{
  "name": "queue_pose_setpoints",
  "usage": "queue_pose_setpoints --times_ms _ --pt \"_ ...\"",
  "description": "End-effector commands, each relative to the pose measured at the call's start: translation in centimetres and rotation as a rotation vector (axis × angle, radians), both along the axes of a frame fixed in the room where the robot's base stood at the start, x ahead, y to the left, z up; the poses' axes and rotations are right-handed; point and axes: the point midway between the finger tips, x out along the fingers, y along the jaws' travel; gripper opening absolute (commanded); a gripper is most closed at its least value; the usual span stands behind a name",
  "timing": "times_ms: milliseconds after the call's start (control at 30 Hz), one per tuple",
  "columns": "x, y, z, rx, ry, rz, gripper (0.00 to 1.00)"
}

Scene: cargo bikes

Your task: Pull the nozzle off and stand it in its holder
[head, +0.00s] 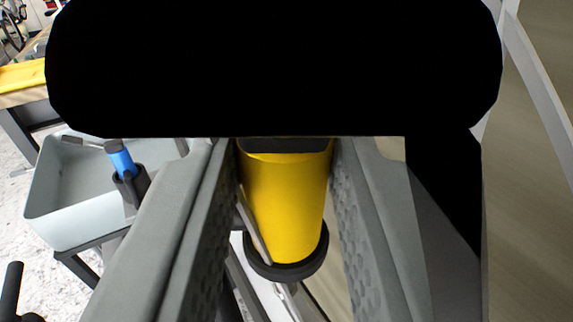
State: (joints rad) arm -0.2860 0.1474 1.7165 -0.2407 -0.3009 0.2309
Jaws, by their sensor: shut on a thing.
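A yellow cylinder with a dark top band and a dark ring at its lower end, apparently the nozzle (285,195), sits between the two grey fingers of my gripper (287,225). The gripper is shut on it, with the ridged pads along its left and right sides. What lies beneath the dark ring is mostly hidden, so I cannot tell whether the nozzle is joined to anything. A small dark cup (129,188), possibly the holder, is at the grey bin's right side, with a blue cylinder (120,158) standing in it.
A pale grey bin (68,228) on a dark frame stands at the left. A bench with a yellow top (22,76) is behind it. A dark handle-like bar (10,290) is at the lower left. A large black shape blocks the upper middle. A brownish surface (530,220) fills the right.

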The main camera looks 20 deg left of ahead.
Motion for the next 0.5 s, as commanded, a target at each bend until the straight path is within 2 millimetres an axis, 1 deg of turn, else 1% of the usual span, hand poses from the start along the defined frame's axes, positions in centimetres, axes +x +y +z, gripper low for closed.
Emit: queue_pose_setpoints --times_ms 333,367,400,467,500 --pt "0.0 0.0 0.34 -0.001 -0.001 0.0 0.05" --pt "0.0 0.0 0.34 0.0 -0.001 0.0 0.27" --pt "0.0 0.0 0.33 0.0 -0.001 0.0 0.34" --pt "0.0 0.0 0.33 0.0 -0.001 0.0 0.46" --pt "0.0 0.0 0.32 0.0 -0.001 0.0 0.5"
